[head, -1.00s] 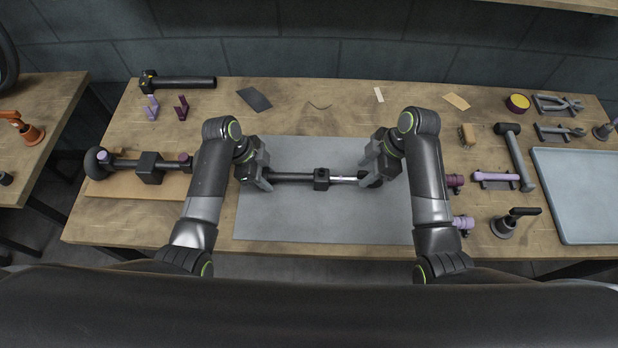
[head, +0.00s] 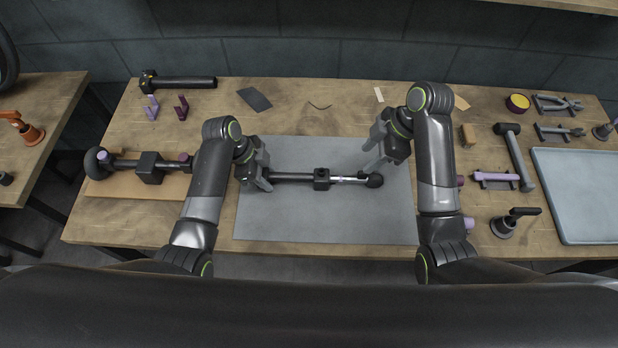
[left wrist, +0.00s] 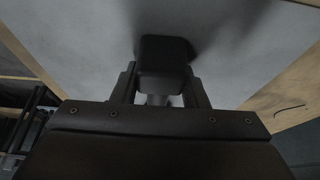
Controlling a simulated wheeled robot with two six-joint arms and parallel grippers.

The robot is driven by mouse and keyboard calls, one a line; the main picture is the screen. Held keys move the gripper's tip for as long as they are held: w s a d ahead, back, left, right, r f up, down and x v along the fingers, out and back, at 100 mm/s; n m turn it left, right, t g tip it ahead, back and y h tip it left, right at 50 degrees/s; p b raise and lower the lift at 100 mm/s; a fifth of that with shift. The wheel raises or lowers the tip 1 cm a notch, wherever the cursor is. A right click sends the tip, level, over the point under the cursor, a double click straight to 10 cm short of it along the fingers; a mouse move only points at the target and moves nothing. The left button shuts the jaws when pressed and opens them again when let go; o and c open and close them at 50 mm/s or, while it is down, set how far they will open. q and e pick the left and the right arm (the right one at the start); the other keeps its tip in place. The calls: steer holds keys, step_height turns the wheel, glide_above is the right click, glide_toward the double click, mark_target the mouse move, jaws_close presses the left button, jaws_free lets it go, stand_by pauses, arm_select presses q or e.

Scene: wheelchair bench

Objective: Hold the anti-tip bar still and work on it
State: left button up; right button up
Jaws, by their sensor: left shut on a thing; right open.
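The anti-tip bar (head: 292,177) lies across the grey mat (head: 320,225). It is a dark rod with a black block (head: 321,179) near its middle, a bright metal section right of the block and a black round end (head: 375,180) at the right. My left gripper (head: 262,182) is shut on the bar's left end. In the left wrist view a dark block (left wrist: 165,62) shows between the fingers (left wrist: 160,92). My right gripper (head: 371,170) is open, above and behind the bar's right part, and appears clear of it. The contact under the left fingers is partly hidden.
A similar bar with a black wheel (head: 97,161) lies on a wooden board at the left. A hammer (head: 514,155), a lilac bar (head: 496,177), pliers (head: 558,104) and a blue-grey tray (head: 580,195) are at the right. The mat's front is clear.

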arm_select(q)
steer(key=o, duration=1.3)
steer(key=shift+a+r, duration=0.1)
